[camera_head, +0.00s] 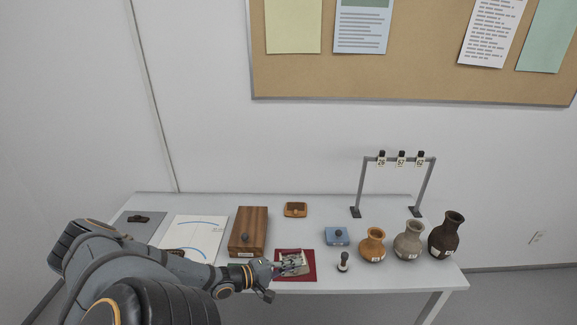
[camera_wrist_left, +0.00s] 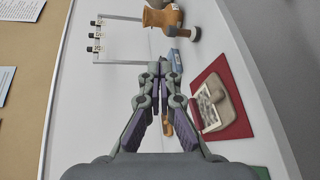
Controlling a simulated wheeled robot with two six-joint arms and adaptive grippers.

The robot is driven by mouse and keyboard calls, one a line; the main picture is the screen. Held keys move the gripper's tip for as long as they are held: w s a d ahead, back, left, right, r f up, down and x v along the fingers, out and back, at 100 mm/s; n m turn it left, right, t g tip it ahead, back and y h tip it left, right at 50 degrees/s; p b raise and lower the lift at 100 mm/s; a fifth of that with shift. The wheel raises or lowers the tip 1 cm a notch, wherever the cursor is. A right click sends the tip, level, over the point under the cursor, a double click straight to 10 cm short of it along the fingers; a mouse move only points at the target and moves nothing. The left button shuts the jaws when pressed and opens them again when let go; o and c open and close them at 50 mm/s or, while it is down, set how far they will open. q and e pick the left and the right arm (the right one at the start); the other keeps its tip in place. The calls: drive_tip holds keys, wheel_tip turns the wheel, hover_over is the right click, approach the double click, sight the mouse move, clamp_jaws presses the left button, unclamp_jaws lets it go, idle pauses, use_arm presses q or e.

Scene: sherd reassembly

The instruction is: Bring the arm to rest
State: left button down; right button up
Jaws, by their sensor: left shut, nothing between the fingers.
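My left arm (camera_head: 150,262) reaches in from the left in the head view. My left gripper (camera_head: 290,268) is shut and empty, and in the picture it overlaps the dark red mat (camera_head: 308,275). In the left wrist view the closed fingertips (camera_wrist_left: 163,68) point toward the blue box (camera_wrist_left: 172,57). A grey-beige piece with a patterned face (camera_wrist_left: 218,102) lies on the red mat, to the right of the fingers and apart from them in that view. My right gripper is not in view.
Left of the mat stand a wooden box (camera_head: 249,228) and a white sheet (camera_head: 195,232). An orange-brown case (camera_head: 295,209) lies behind. To the right are a dark-knobbed stamp (camera_head: 343,262), orange (camera_head: 372,245), grey (camera_head: 408,241) and dark (camera_head: 446,235) vases, and a tag rack (camera_head: 427,185).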

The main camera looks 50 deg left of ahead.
use_arm(q)
drive_tip(key=shift+s+a+f, duration=0.1)
drive_tip(key=shift+s+f, duration=0.05)
drive_tip(key=shift+f, duration=0.15)
